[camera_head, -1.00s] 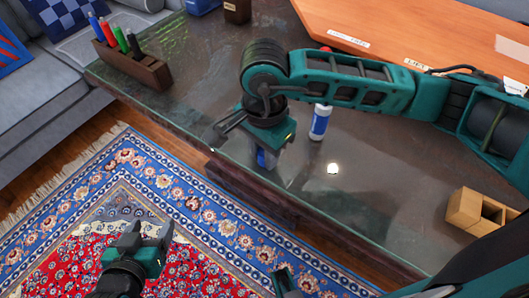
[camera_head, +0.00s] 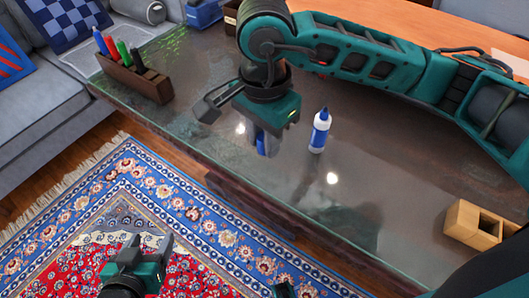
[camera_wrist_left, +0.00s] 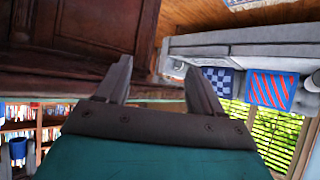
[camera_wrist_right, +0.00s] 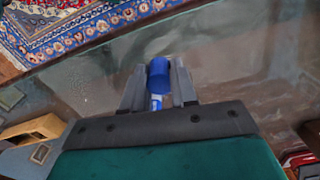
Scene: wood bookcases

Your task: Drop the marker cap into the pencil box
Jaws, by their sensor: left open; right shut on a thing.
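My right gripper (camera_head: 258,132) is shut on a blue, cylinder-shaped piece, the marker cap (camera_wrist_right: 159,75), above the glass tabletop. The cap shows only in part below the jaws in the head view (camera_head: 261,145). A pale wooden box with open compartments (camera_head: 462,220) sits at the table's right front; it also shows at lower left in the right wrist view (camera_wrist_right: 28,131). A dark wooden holder (camera_head: 150,84) with several upright markers stands at the table's far left. I cannot tell which is the pencil box. My left gripper (camera_head: 152,246) is open and empty, over the rug.
A white bottle with a blue label and tip (camera_head: 319,132) stands upright just right of my right gripper. A blue container (camera_head: 204,13) is at the back. An orange desk (camera_head: 420,32) lies behind.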

